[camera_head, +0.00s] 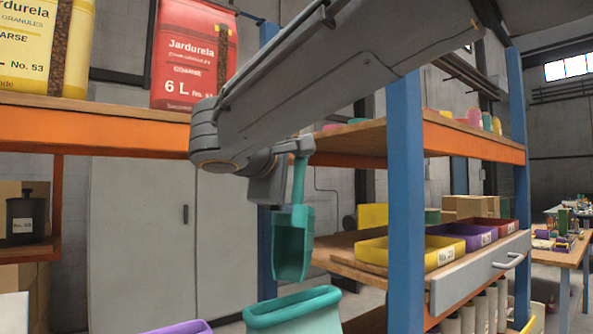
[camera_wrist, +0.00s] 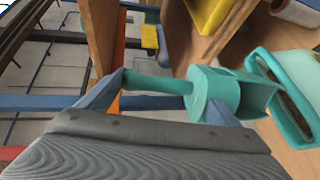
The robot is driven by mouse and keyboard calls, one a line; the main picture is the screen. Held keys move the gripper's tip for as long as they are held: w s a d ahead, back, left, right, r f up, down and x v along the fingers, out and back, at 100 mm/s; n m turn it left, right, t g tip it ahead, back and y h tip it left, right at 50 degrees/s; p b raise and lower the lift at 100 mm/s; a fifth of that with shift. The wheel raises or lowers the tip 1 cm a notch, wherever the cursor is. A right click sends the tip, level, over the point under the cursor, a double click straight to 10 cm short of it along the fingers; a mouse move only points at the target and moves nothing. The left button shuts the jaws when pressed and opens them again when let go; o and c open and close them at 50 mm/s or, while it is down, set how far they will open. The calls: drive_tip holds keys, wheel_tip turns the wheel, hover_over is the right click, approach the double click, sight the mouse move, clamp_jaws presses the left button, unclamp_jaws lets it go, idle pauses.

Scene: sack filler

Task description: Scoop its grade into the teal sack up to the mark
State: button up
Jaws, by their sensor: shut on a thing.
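My gripper (camera_head: 297,150) is shut on the handle of a teal scoop (camera_head: 292,245). The scoop hangs with its mouth downward, and no granules show in the visible part of its bowl. The teal sack (camera_head: 292,311) stands below it at the bottom edge, open at the top; its lower part and any mark are out of view. The scoop appears above the sack and apart from it. In the wrist view, my gripper (camera_wrist: 165,92) holds the scoop (camera_wrist: 215,92), with the teal sack's rim (camera_wrist: 262,62) at right. Its fill level cannot be told.
Yellow (camera_head: 374,250), purple (camera_head: 450,231) and dark red (camera_head: 503,227) trays sit on the right shelf behind a blue post (camera_head: 405,200). A purple rim (camera_head: 180,327) shows at bottom left. Yellow (camera_head: 40,45) and red (camera_head: 190,60) Jardurela bags stand on the upper left shelf.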

drive_tip(key=shift+r+g+y+p, duration=0.8)
drive_tip(key=shift+r+g+p, duration=0.55)
drive_tip(key=shift+p, duration=3.9)
drive_tip(key=shift+f+g+p, duration=0.15)
drive_tip(key=shift+g+p, duration=0.1)
drive_tip(key=shift+p, duration=0.65)
drive_tip(key=shift+f+g, duration=0.1)
drive_tip(key=shift+g, duration=0.2)
